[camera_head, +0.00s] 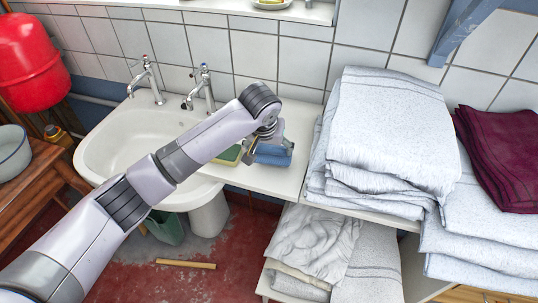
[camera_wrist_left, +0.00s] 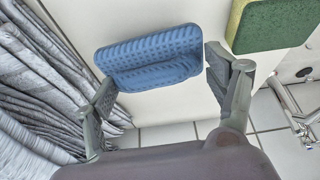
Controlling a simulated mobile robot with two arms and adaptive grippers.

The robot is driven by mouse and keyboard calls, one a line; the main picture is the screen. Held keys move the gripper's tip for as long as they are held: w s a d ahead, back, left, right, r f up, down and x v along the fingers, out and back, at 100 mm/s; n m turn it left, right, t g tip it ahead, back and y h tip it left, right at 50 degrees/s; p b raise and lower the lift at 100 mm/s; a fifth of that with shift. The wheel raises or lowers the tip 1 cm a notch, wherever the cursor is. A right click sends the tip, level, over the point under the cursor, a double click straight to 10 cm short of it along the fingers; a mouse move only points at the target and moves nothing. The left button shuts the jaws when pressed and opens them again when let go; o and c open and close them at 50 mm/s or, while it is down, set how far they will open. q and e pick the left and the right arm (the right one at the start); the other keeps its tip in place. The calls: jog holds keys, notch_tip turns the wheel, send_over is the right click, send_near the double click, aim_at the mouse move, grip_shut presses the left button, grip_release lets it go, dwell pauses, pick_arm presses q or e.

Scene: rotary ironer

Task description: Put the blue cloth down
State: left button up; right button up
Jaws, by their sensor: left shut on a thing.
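The blue cloth (camera_head: 274,155) is a small, thick, folded-looking pad over the white counter just right of the sink. My left gripper (camera_head: 264,148) is shut on it. In the left wrist view the blue cloth (camera_wrist_left: 152,58) sits between the two fingers of my left gripper (camera_wrist_left: 157,80), one at each end, its ridged face showing. I cannot tell whether its underside touches the counter. My right gripper is in neither view.
A green and yellow sponge (camera_wrist_left: 262,24) lies just beside the cloth. The white counter (camera_head: 284,183) has a little bare room. White folded towels (camera_head: 392,125) are stacked close on the right, a dark red cloth (camera_head: 503,155) beyond. The sink (camera_head: 125,140) with two taps is left.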

aim_at(269, 155)
pick_arm(q)
notch_tip(269, 155, down, 3)
jog(key=shift+f+p, duration=0.1)
jog(key=shift+p, duration=0.8)
jog(key=shift+s+f, duration=0.15)
jog(key=shift+f, duration=0.2)
jog(key=o, duration=1)
jog(key=shift+o, duration=0.2)
